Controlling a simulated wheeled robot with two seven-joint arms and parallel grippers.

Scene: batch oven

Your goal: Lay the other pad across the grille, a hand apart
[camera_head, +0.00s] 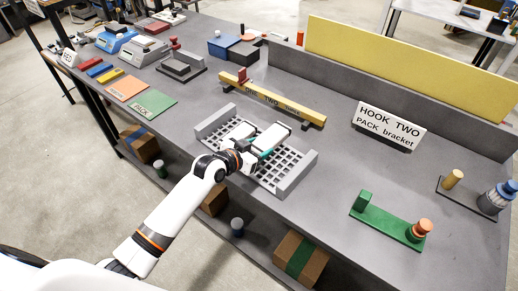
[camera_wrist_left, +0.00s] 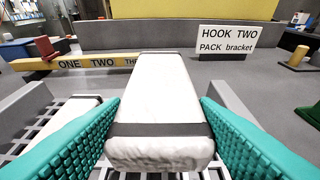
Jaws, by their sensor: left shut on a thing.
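The grey grille (camera_head: 284,172) with raised end walls stands near the front edge of the bench. One white pad (camera_head: 242,130) lies on its left part, and it also shows at lower left in the wrist view (camera_wrist_left: 68,112). My left gripper (camera_head: 257,150) is shut on the other white pad (camera_head: 274,138), teal fingers on both sides. In the wrist view this pad (camera_wrist_left: 160,85) has dark bands and points away from me, to the right of the lying pad. It is over the grille's middle; I cannot tell whether it touches. My right gripper is not in view.
A yellow bar marked ONE TWO (camera_head: 272,102) stands behind the grille. The HOOK TWO sign (camera_head: 388,127) and a green base with an orange knob (camera_head: 388,222) are to the right. Orange (camera_head: 127,88) and green (camera_head: 152,104) mats lie left. Bench between grille and green base is clear.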

